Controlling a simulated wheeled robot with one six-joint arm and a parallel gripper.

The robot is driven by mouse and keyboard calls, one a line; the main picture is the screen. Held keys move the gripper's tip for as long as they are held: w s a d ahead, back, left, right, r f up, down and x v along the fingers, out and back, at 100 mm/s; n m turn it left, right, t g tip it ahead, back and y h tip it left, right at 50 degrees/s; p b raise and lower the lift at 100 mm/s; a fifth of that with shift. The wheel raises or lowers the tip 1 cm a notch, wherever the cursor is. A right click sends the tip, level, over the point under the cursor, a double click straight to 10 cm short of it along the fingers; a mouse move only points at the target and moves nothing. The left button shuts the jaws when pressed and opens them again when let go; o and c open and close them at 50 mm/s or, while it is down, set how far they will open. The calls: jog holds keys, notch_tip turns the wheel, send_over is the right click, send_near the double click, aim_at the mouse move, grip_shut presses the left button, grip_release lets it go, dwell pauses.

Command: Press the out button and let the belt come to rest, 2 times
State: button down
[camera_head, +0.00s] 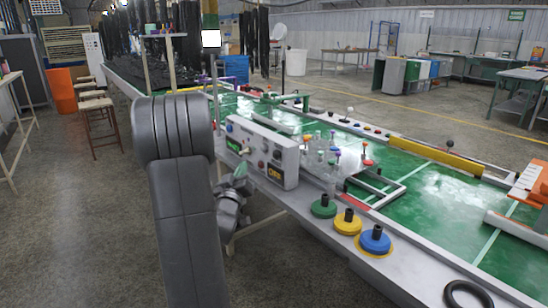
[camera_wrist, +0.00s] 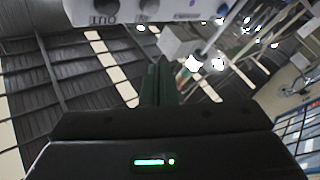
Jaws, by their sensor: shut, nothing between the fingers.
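The white control box (camera_head: 285,160) stands on the near edge of the belt table, with a green display, several buttons and a yellow-lettered panel on its front. In the wrist view the box's lower edge (camera_wrist: 215,8) shows at the top. There the out button (camera_wrist: 103,5) is a dark round knob beside an upside-down OUT label, partly cut off by the frame. My gripper (camera_head: 240,171) is in front of the box's left part, low down. In the wrist view my gripper (camera_wrist: 160,72) is shut and empty, its fingertips apart from the out button.
The green belt (camera_head: 420,190) runs behind the box. Green, yellow and blue round knobs (camera_head: 375,240) stand right of the box on the table edge. A black ring (camera_head: 467,294) lies at the near right. Stools (camera_head: 99,118) stand on the left floor; the floor before the table is clear.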

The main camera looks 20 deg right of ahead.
aim_at(276, 155)
jog(key=w+d, duration=0.3)
jog(key=d, duration=0.5)
jog(key=shift+d, duration=0.15)
dwell(2.0)
jog(key=shift+w+d+b, duration=0.1)
jog(key=shift+d+b, duration=0.2)
jog(key=shift+d, duration=0.1)
